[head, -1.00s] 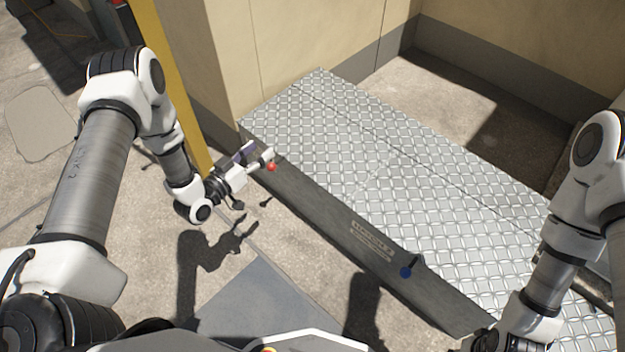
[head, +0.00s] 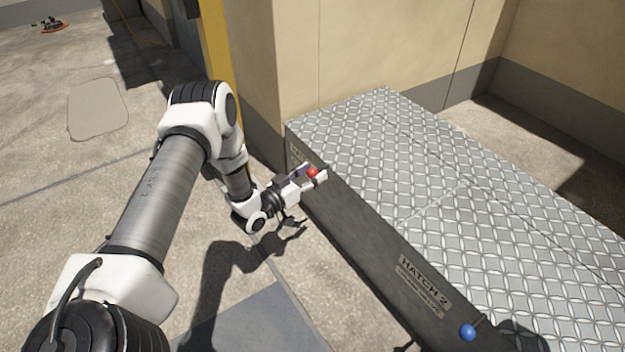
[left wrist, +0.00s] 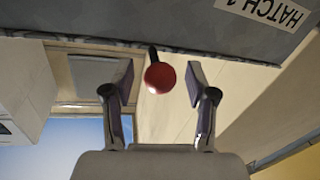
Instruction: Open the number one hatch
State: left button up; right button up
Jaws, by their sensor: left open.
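The number one hatch is the far part of the diamond-plate cover (head: 365,125). Its label, reading HATCH 1 (left wrist: 268,10), shows upside down in the left wrist view. A red ball knob (head: 313,173) on a short dark stem sticks out from the hatch's front side. My left gripper (head: 314,176) is open at the knob. In the left wrist view the red knob (left wrist: 160,78) lies between the two spread fingers (left wrist: 157,82), with gaps on both sides. My right gripper is out of view.
The hatch 2 cover (head: 500,240) adjoins on the near right, with a HATCH 2 label (head: 424,285) and a blue ball knob (head: 467,332). A yellow post (head: 215,50) and a beige wall (head: 350,50) stand behind.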

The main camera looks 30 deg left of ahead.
pick_arm(q)
jog(key=shift+w, duration=0.25)
